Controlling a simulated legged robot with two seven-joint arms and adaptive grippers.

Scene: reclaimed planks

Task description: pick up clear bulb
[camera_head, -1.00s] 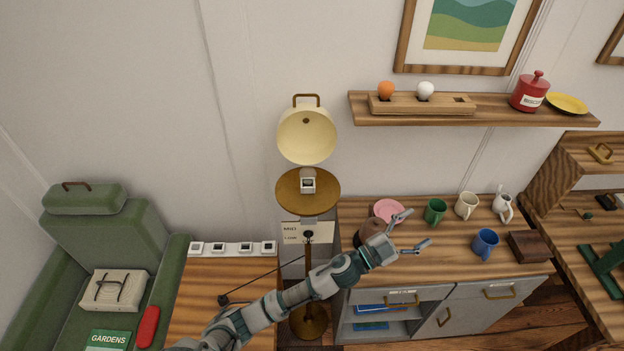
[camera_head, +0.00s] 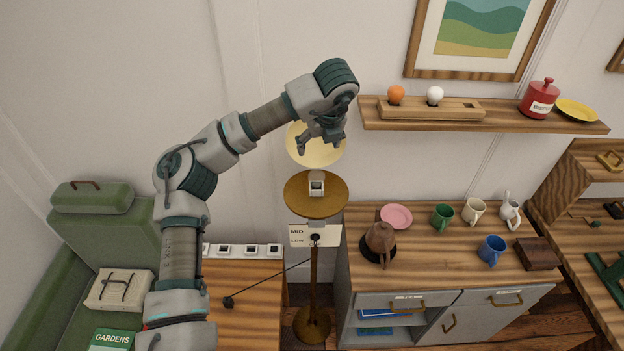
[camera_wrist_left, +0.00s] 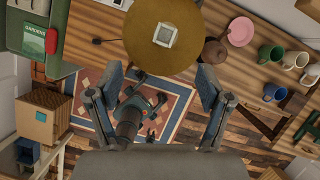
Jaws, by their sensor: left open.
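On the wall shelf, a wooden holder (camera_head: 425,109) carries an orange bulb (camera_head: 396,94) and a white, opaque-looking bulb (camera_head: 435,96); its right slot is empty. I cannot make out a plainly transparent bulb. A small white box (camera_head: 316,186) sits on the round brass lamp table (camera_head: 298,203); in the left wrist view the box (camera_wrist_left: 165,35) shows a grey square top. My left gripper (camera_head: 319,153) is open and empty, pointing down in front of the cream lampshade (camera_head: 299,148), above the box. It also shows open in the left wrist view (camera_wrist_left: 160,75).
A cabinet (camera_head: 447,270) holds a brown pot (camera_head: 380,240), a pink plate (camera_head: 397,216) and several mugs. A red jar (camera_head: 538,98) and yellow plate (camera_head: 577,110) stand on the shelf. A green armchair (camera_head: 110,225) is at left. Several white boxes line the wooden side table (camera_head: 255,295).

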